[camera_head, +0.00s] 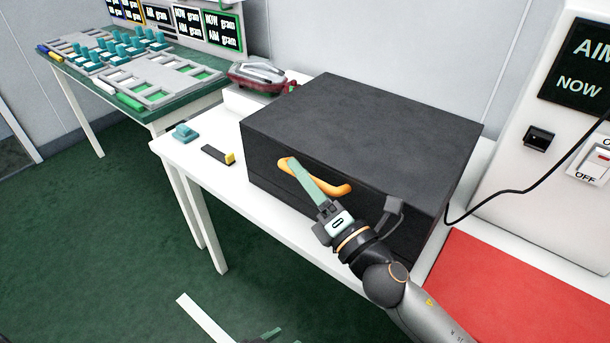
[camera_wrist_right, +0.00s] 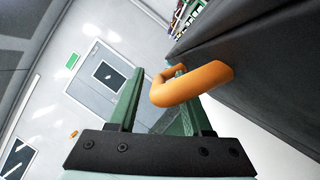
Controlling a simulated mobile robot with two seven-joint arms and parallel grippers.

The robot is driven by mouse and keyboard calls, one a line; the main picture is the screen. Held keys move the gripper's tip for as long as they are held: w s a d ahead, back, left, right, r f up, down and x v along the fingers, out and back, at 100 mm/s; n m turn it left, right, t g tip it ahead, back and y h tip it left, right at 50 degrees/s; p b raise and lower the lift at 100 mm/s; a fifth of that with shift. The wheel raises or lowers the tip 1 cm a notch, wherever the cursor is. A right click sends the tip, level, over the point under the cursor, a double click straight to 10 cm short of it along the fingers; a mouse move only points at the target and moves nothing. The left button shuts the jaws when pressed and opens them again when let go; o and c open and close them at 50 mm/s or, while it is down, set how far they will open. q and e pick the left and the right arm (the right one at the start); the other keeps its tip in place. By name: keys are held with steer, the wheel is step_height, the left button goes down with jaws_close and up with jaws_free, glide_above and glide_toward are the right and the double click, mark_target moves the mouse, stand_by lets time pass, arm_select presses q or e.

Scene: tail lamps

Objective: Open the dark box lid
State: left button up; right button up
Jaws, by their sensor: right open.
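The dark box (camera_head: 365,115) stands on the white table with its lid closed flat. An orange handle (camera_head: 333,188) sticks out from its front face and shows large in the right wrist view (camera_wrist_right: 200,84). My right gripper (camera_head: 298,170) is open at the handle, its pale green fingers pointing at the front face. In the wrist view the fingers (camera_wrist_right: 157,98) are spread apart; the handle's curved end lies between them and overlaps the right-hand finger. I cannot tell whether they touch. Green pieces (camera_head: 268,336) at the bottom edge may be my left gripper, mostly cut off.
A red and clear tail lamp (camera_head: 258,77) lies behind the box's left side. A teal piece (camera_head: 184,132) and a black-yellow piece (camera_head: 218,155) lie left of the box. A white switch panel (camera_head: 560,150) with a cable and a red mat (camera_head: 500,300) are at right.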

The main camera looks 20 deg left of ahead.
jaws_close()
stand_by(1.4)
